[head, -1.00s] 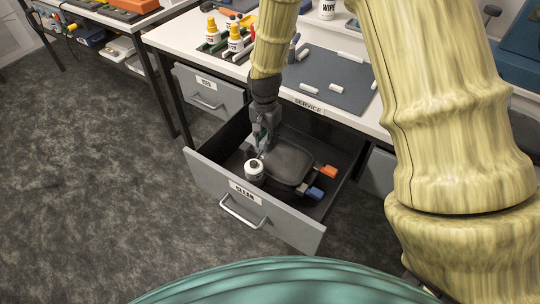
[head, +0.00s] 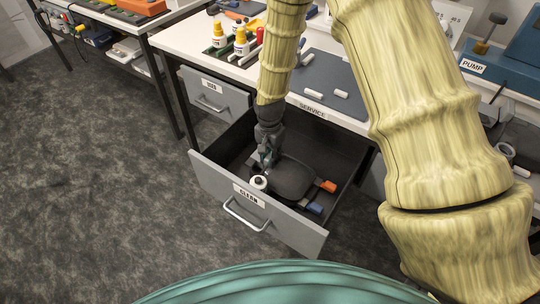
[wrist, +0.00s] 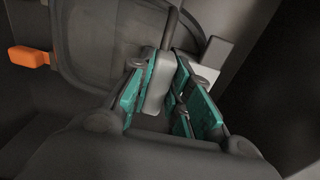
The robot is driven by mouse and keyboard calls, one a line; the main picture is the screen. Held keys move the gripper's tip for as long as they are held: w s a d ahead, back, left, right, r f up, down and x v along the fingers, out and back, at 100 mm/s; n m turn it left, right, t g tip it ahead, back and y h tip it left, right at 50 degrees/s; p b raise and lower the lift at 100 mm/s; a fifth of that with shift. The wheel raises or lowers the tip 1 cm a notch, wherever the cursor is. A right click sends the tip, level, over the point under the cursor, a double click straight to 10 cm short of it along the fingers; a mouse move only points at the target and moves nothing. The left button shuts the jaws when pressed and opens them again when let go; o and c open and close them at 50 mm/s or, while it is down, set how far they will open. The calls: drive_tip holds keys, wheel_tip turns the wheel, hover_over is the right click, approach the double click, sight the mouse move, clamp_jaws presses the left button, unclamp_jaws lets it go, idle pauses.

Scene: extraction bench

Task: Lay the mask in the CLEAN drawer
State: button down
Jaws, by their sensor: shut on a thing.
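The mask (head: 296,179) is a dark grey rounded shell inside the open CLEAN drawer (head: 290,234). Orange (head: 328,186) and blue (head: 314,208) tabs show at its right side. A white round piece with a dark top (head: 259,182) shows at its left, partly hidden by the drawer front. My gripper (head: 266,160) reaches down into the drawer. In the wrist view my gripper's teal pads (wrist: 168,100) close around a grey part of the mask (wrist: 158,82). I cannot tell whether the mask touches the drawer floor.
The drawer's walls and labelled front surround my gripper closely. A shut drawer (head: 214,93) is at the left. Above is the white bench with a grey mat (head: 330,75) and yellow-capped bottles (head: 241,43). A blue pump (head: 490,70) stands at the right.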

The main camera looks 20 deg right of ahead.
drive_tip(key=c, duration=1.3)
unclamp_jaws()
drive_tip(key=shift+r, duration=0.1)
drive_tip(key=shift+r+b, duration=0.8)
drive_tip(key=shift+r, duration=5.1)
